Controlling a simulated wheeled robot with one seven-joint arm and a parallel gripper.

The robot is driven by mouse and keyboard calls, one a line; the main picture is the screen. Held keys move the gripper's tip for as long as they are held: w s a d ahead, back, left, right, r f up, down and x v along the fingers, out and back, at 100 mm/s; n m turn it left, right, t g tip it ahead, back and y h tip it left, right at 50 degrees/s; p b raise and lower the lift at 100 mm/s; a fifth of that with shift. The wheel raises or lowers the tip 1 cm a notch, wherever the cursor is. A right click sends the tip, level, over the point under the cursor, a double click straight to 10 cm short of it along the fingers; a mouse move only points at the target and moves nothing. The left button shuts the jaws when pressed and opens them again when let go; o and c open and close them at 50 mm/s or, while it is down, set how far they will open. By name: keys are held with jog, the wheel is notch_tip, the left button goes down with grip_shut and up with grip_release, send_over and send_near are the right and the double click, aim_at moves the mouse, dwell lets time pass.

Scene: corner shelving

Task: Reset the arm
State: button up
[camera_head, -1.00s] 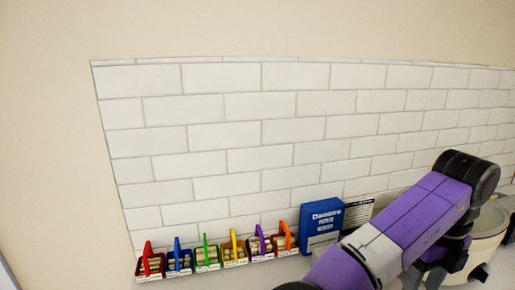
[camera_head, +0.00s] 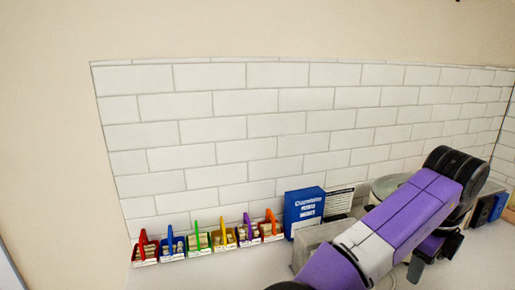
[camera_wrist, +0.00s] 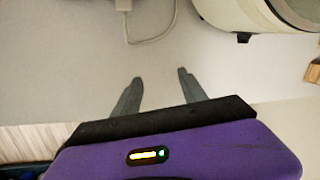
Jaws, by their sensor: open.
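My gripper (camera_wrist: 160,76) shows in the wrist view with its two grey fingers apart and nothing between them. It is over a pale, bare surface (camera_wrist: 75,65). In the head view my purple and white arm reaches up from the bottom edge to a black joint at the right and folds down behind it. The fingers are mostly hidden there.
Several coloured baskets (camera_head: 197,243) stand in a row along the tiled wall, beside a blue box (camera_head: 304,210). A beige appliance (camera_head: 314,240) is close behind my arm. In the wrist view a cream appliance (camera_wrist: 225,17) and a plug with cable (camera_wrist: 124,6) lie beyond the fingers.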

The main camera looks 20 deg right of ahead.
jog(key=w+d+r+n+t+h, duration=0.4)
jog(key=d+r+n+t+h, duration=0.2)
jog(key=d+r+n+h, duration=0.75)
jog(key=a+n+t+y, duration=0.6)
jog(key=a+n+t, duration=0.7)
jog(key=a, duration=0.5)
jog(key=s+a+f+n+t+y, duration=0.1)
jog(key=s+a+f+n+y, duration=0.65)
jog(key=a, duration=0.25)
jog(key=s+a+f+g, duration=0.2)
jog(key=s+f, duration=0.3)
jog(key=s, duration=0.3)
jog(key=s+a+f+m+g+y, duration=0.1)
jog(key=s+a+f+g, duration=0.1)
jog(key=s+a+f, duration=0.3)
jog(key=s+a+f+g+y, duration=0.1)
jog(key=s+a+f, duration=0.3)
jog(key=s, duration=0.9)
notch_tip(320, 180, down, 2)
jog(key=shift+s+f+g, duration=0.25)
jog(key=shift+g, duration=0.55)
